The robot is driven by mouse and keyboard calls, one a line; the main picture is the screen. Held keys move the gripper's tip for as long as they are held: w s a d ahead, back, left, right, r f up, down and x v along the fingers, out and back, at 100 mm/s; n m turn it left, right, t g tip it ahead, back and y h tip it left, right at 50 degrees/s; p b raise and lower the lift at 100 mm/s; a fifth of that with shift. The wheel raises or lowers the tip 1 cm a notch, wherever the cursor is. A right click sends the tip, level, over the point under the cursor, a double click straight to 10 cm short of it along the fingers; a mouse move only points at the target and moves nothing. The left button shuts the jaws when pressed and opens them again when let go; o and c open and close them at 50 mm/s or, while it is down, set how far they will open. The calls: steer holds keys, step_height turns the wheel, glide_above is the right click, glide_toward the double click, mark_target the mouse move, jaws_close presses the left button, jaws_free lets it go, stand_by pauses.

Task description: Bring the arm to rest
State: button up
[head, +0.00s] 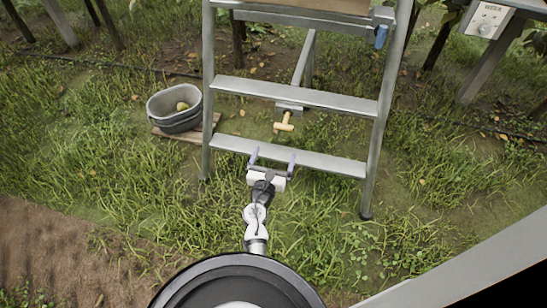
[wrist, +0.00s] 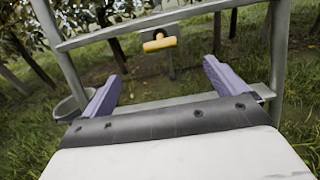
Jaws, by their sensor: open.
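My arm reaches forward from my body, low over the grass, in the head view. My gripper (head: 273,158) is open, with its two purple-grey fingers apart and nothing between them. It is in front of the ladder's lowest step (head: 320,163) in the head view; I cannot tell whether it touches the step. In the wrist view the gripper (wrist: 160,78) also shows empty, with the ladder beyond the fingers.
A metal ladder (head: 378,130) stands ahead. A yellow handle (head: 284,122) hangs behind its steps. A grey tub (head: 177,122) holding a yellowish fruit (head: 182,106) sits on boards at left. A grey box (head: 487,18) is on a post at upper right. Grass around is open.

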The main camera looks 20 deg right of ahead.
steer(key=shift+s+a, duration=0.15)
steer(key=shift+s, duration=0.1)
stand_by(0.4)
